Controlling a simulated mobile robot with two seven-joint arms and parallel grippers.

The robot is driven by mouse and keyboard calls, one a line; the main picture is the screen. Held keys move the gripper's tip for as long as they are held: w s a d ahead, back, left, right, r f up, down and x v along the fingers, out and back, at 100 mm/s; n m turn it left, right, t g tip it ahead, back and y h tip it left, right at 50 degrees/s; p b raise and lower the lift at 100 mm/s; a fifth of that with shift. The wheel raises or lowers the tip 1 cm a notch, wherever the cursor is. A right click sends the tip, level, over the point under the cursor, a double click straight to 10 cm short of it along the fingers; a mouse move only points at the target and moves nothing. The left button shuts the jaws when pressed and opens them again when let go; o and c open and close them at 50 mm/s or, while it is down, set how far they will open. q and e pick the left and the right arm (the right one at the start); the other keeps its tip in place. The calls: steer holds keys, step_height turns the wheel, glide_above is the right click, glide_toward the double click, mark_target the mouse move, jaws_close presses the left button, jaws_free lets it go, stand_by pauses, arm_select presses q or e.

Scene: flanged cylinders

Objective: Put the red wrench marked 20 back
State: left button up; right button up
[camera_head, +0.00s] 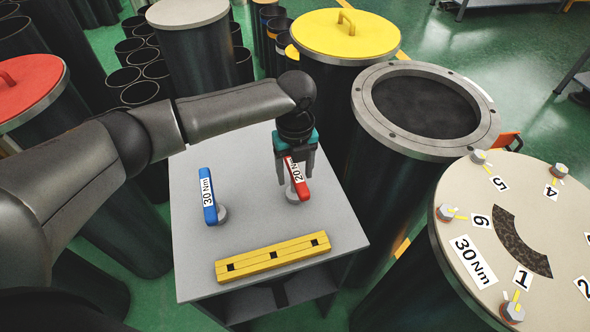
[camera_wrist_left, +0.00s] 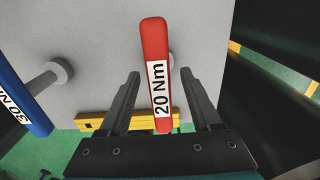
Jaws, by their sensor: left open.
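The red wrench marked 20 Nm (camera_head: 297,180) is on the right part of the grey table (camera_head: 245,165), close to a round grey peg or base. It also shows in the left wrist view (camera_wrist_left: 156,50), lying between the two fingers. My left gripper (camera_head: 295,180) is open around the red wrench, with a gap to each finger in the wrist view (camera_wrist_left: 167,80). The blue wrench marked 30 Nm (camera_head: 208,196) is to the left on the same table and also shows in the wrist view (camera_wrist_left: 20,100). My right gripper is out of view.
A yellow bar with dark square holes (camera_head: 273,257) lies along the table's front edge. A flanged cylinder with a numbered, bolted lid (camera_head: 475,235) stands at the right, an open one (camera_head: 365,105) behind it. Red-lidded (camera_head: 25,85) and yellow-lidded (camera_head: 330,45) cylinders stand farther back.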

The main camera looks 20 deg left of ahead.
arm_select(q)
step_height(320, 180, up, 15)
steer(key=shift+r+b, duration=0.15)
steer(key=shift+b, duration=0.15)
stand_by(0.7)
